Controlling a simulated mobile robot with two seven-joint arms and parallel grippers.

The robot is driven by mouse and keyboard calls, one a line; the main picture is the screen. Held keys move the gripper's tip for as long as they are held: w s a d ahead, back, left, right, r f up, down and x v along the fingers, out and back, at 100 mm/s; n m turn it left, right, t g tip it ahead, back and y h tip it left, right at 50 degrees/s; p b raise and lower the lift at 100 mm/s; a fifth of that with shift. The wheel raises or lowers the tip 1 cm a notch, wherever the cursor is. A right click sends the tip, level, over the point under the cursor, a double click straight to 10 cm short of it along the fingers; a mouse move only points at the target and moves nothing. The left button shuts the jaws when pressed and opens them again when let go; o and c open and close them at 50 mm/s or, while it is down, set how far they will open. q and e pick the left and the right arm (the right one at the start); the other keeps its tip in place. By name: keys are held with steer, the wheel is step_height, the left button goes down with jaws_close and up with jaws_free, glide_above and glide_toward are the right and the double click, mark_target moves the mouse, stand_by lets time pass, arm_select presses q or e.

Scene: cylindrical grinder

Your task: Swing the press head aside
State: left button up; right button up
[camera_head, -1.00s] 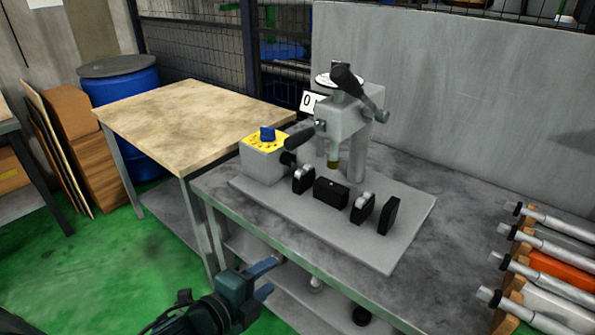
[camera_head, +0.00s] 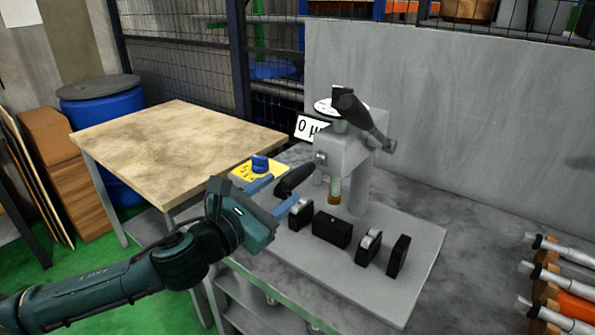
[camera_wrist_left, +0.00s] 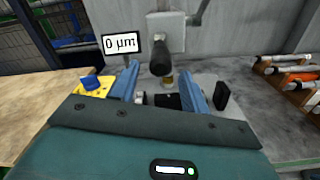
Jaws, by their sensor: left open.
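The press head (camera_head: 345,150) is a grey block on a round grey column at the back of a base plate. A dark lever (camera_head: 362,120) sits on its top right, and a black handle (camera_head: 295,181) points out from its front left. In the left wrist view the press head (camera_wrist_left: 166,32) is straight ahead, with the black handle (camera_wrist_left: 160,58) end-on. My left gripper (camera_head: 285,190) is open, its blue fingers toward the handle. In the left wrist view the handle appears just beyond the gap between the fingertips; I see no contact. My right gripper is not in view.
Several black blocks (camera_head: 332,229) stand on the base plate (camera_head: 412,262) below the head. A yellow-topped box with a blue knob (camera_head: 260,163) is at the left, near a "0 µm" display (camera_head: 308,128). Metal shafts (camera_head: 565,275) lie on a rack at right. A grey wall stands behind.

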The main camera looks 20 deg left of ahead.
mark_target(298, 177)
arm_select(q)
steer(key=x, duration=0.6)
steer(key=shift+w+d+p, duration=0.1)
steer(key=shift+w+p, duration=0.25)
steer(key=shift+p, duration=0.05)
jaws_close()
